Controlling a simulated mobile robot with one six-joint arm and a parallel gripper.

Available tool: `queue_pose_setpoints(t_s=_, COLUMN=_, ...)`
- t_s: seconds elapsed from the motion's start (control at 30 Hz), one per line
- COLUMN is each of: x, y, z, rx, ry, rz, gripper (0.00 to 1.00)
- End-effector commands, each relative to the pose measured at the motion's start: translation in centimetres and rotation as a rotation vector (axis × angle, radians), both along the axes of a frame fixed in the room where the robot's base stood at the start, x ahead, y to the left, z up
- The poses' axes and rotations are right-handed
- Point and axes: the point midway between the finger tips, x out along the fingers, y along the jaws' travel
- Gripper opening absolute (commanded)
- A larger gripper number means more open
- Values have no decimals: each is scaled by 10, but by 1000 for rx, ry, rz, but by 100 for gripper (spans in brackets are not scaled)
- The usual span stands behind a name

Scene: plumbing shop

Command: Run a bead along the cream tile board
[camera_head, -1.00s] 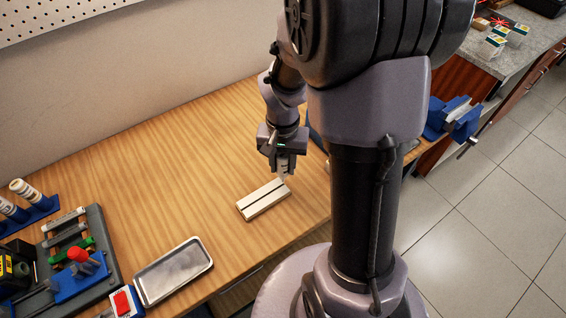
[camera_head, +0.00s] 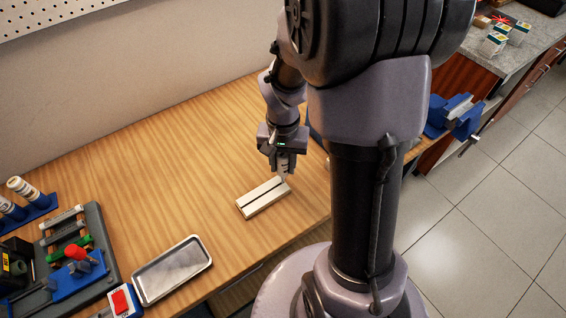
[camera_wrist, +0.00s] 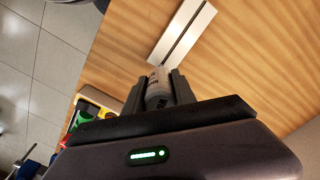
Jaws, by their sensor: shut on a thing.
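The cream tile board (camera_head: 262,200) lies flat on the wooden bench, with a dark lengthwise seam between its two pale strips. It also shows in the wrist view (camera_wrist: 184,36). My gripper (camera_head: 283,165) is at the board's far right end, pointing down.
A metal tray (camera_head: 173,269) lies at the front left of the bench (camera_head: 150,190). Left of it are a tool rack with a red-topped blue fixture (camera_head: 80,275) and a red-buttoned box (camera_head: 122,301). White tubes (camera_head: 20,187) stand in a blue holder. A blue vise (camera_head: 455,116) is at right.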

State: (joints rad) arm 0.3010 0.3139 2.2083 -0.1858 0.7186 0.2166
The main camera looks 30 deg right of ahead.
Motion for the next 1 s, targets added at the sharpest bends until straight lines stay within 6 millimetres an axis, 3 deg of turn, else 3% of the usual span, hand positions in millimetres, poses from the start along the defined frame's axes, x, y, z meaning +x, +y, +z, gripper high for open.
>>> queue_pose_setpoints(t_s=0.17, x=0, y=0, z=0, rx=0, ry=0, rz=0, gripper=9)
queue_pose_setpoints(t_s=0.2, x=0, y=0, z=0, rx=0, ry=0, rz=0, gripper=30)
queue_pose_setpoints(t_s=0.3, x=0, y=1, z=0, rx=0, ry=0, rz=0, gripper=10)
queue_pose_setpoints(t_s=0.33, x=0, y=1, z=0, rx=0, ry=0, rz=0, gripper=9)
queue_pose_setpoints(t_s=0.97, x=-1, y=19, z=0, rx=0, ry=0, rz=0, gripper=9)
queue_pose_setpoints(t_s=1.0, x=-1, y=19, z=0, rx=0, ry=0, rz=0, gripper=30)
